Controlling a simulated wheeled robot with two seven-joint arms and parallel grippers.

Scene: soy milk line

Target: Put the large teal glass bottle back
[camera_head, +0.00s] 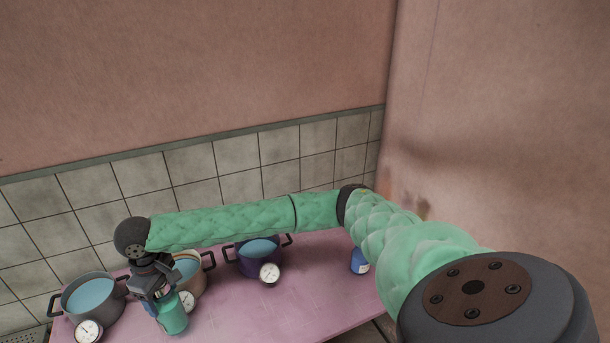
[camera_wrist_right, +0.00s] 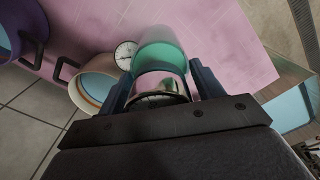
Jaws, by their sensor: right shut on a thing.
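The teal glass bottle (camera_head: 173,318) is in my right gripper (camera_head: 158,290), which is shut on it. In the head view the bottle hangs below the gripper, slightly tilted, in front of the tan pot. In the right wrist view the bottle (camera_wrist_right: 160,60) sits between the two fingers (camera_wrist_right: 160,88), its teal body pointing away from the gripper over the pink table (camera_head: 270,308). I cannot tell whether its base touches the table. My left gripper is not in view.
A grey pot (camera_head: 70,300) stands left of the bottle, a tan pot (camera_head: 197,274) behind it, and a purple pot (camera_head: 243,265) to the right. Dial gauges (camera_head: 269,273) are at the pots. A blue bottle (camera_head: 359,262) stands farther right. The table's right front is clear.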

